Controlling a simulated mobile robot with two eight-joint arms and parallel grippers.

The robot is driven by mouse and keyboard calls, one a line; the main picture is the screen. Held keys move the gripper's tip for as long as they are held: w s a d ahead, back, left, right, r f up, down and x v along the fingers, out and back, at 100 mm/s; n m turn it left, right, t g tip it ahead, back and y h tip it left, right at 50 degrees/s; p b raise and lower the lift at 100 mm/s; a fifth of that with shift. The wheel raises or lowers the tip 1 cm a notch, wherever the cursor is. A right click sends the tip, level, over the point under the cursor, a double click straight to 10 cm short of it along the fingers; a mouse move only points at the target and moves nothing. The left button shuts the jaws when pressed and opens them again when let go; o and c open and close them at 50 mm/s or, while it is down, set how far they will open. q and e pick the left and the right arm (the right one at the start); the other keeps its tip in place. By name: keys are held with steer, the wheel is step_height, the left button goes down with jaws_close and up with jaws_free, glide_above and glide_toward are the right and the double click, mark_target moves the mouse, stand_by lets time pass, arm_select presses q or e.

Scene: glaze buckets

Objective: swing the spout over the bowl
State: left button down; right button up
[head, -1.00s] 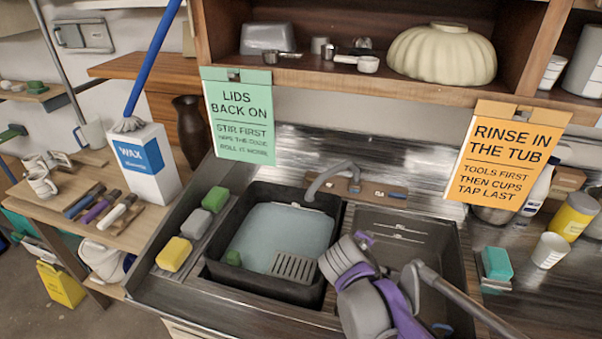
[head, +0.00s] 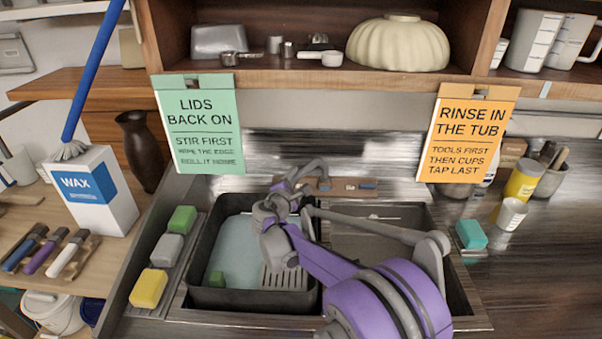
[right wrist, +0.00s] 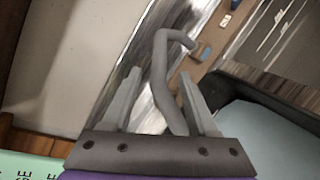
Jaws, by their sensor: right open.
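The grey curved spout (head: 314,164) rises from a wooden board behind the sink and bends left, toward the left bowl. My right gripper (head: 284,188) is at the spout and hides part of it in the head view. In the right wrist view the spout (right wrist: 160,65) runs up between the two open fingers of the gripper (right wrist: 158,80); I cannot tell whether they touch it. The left bowl holds a dark tub (head: 203,245) with pale blue liquid and a slotted grey piece. The right bowl (head: 380,218) looks empty and is partly behind my right arm. My left gripper is not in view.
Green, grey and yellow sponges (head: 149,288) line the left edge. A green sign (head: 200,120) and an orange sign (head: 468,135) hang from the shelf (head: 300,77) above the spout. A teal sponge (head: 471,235) and cups stand at right.

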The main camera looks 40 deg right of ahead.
mark_target(303, 173)
steer(key=x, duration=0.6)
steer(key=shift+c, duration=0.2)
jaws_close()
stand_by(1.2)
